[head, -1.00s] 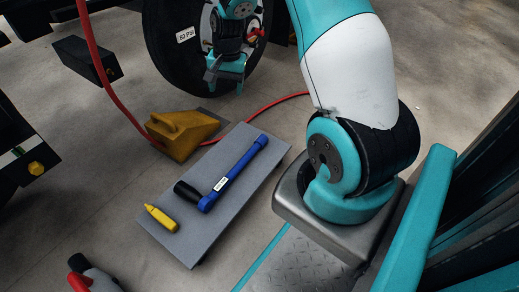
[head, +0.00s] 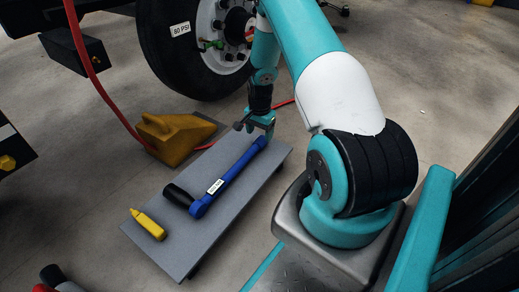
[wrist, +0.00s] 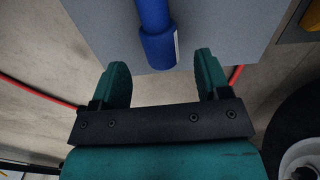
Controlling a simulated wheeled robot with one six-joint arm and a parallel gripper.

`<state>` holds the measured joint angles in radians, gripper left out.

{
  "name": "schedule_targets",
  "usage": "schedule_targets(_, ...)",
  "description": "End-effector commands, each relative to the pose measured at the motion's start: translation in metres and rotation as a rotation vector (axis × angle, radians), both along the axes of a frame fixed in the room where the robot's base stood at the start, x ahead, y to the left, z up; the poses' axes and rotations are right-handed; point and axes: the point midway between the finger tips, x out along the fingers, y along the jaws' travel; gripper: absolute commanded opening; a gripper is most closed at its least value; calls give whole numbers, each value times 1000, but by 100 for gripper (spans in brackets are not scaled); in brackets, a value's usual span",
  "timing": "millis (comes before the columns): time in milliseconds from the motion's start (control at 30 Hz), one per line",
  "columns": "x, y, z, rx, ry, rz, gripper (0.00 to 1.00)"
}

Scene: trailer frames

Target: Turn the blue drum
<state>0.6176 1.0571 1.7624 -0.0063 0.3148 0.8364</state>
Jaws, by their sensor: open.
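A long blue tool (head: 235,168) lies on a grey low board (head: 235,213), with a white label and a black cylinder (head: 178,194) at its near end. Its far end is a wider blue cylinder (head: 261,142), the part most like a blue drum. In the wrist view this blue end (wrist: 158,48) lies ahead of and roughly between the fingertips. My gripper (head: 257,125) is open and empty at the board's far edge; its two fingers (wrist: 162,66) show apart in the wrist view.
A yellow marker-like item (head: 148,224) lies on the board's near left. A yellow wheel chock (head: 172,138), a red hose (head: 88,68) and a large tyre (head: 172,55) labelled 80 PSI stand beyond.

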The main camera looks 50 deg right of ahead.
Motion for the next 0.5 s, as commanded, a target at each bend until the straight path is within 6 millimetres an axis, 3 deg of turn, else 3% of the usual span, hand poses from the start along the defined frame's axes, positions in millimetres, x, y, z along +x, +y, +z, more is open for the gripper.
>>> schedule_targets(33,0,0,-18,1,1,0,70)
schedule_targets(200,0,0,-41,1,0,1,70)
schedule_targets(500,1,0,-50,0,0,1,70)
